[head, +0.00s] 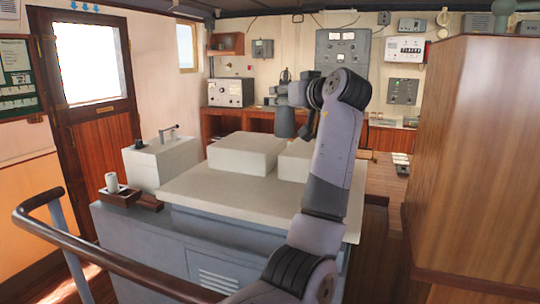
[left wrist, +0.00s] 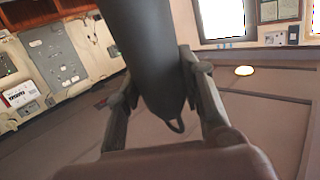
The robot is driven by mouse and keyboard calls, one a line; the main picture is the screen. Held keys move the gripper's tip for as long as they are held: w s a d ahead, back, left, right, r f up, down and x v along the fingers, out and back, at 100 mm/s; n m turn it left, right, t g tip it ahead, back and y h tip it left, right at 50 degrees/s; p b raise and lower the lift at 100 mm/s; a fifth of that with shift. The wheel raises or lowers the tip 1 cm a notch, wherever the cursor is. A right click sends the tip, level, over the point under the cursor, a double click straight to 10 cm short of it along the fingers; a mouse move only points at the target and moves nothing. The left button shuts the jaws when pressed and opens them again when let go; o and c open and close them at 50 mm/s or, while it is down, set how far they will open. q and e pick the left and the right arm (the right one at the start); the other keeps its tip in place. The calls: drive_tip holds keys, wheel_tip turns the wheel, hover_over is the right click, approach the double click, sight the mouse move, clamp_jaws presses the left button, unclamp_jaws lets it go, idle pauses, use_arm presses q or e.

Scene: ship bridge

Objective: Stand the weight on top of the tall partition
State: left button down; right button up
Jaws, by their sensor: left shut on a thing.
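The weight is a dark grey cylinder (head: 284,122) with a small ring at one end. It hangs roughly upright above the far part of the pale console top, clear of it. My left gripper (head: 287,98) is shut around it. In the left wrist view the weight (left wrist: 150,62) sits between both fingers, its ring end towards the palm. A tall wood-panelled block (head: 450,150), which looks like the tall partition, stands at the right, well apart from the weight. My right gripper is not in view.
A grey console with a pale top (head: 200,192) fills the middle, with raised boxes (head: 243,153) on it. A handrail (head: 90,258) curves across the front left. A small tray (head: 120,197) holds a white cup. Equipment lines the back wall.

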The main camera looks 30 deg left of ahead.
sight(290, 116)
use_arm(q)
drive_tip(key=f, duration=0.2)
drive_tip(key=f+p, duration=0.1)
drive_tip(key=f, duration=0.1)
drive_tip(key=shift+s+d+f, duration=0.2)
drive_tip(key=shift+f, duration=0.2)
wheel_tip(290, 116, down, 14)
drive_tip(key=p, duration=0.3)
drive_tip(key=shift+r, duration=0.15)
drive_tip(key=c, duration=1.5)
unclamp_jaws()
drive_tip(key=shift+f, duration=0.35)
drive_tip(key=o, duration=0.4)
drive_tip(key=shift+s+r, duration=0.1)
drive_tip(key=shift+r, duration=0.05)
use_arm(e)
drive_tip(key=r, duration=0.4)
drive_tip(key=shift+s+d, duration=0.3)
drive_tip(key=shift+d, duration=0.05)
